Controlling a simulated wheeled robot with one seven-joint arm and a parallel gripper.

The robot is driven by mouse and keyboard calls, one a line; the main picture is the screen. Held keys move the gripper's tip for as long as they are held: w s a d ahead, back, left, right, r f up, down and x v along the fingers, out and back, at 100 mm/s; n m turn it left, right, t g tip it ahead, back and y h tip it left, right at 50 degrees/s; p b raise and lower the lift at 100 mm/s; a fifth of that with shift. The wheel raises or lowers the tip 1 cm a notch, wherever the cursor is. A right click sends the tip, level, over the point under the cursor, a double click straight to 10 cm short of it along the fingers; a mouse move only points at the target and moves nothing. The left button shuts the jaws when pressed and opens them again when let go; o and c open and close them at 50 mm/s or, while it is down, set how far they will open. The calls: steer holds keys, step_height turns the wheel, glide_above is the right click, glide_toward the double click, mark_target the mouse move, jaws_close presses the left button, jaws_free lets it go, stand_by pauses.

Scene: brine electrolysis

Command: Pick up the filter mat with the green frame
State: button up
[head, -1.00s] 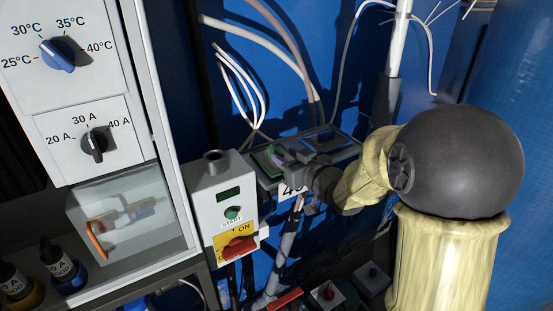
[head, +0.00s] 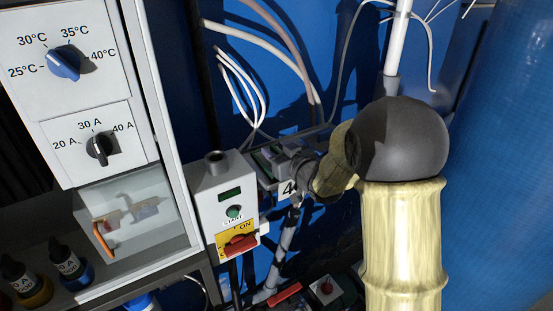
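The filter mat with the green frame (head: 268,154) lies on a dark tray or shelf behind the grey START box, against the blue wall. Only a small part of its green edge shows; my gripper and wrist cover the rest. My gripper (head: 284,163) is right at the mat, seen from behind at its right side. Its fingertips are small and dark against the tray, so I cannot tell whether they are open or shut, or whether they touch the mat.
The grey START box (head: 221,195) with a red switch (head: 239,243) stands close left of my gripper. A white cabinet (head: 165,120) with dials is further left. White hoses (head: 255,95) hang above the tray. Dropper bottles (head: 68,264) stand at the lower left.

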mark_target(276, 149)
jaws_close()
step_height(276, 149, up, 10)
steer(key=shift+b, duration=0.75)
stand_by(0.4)
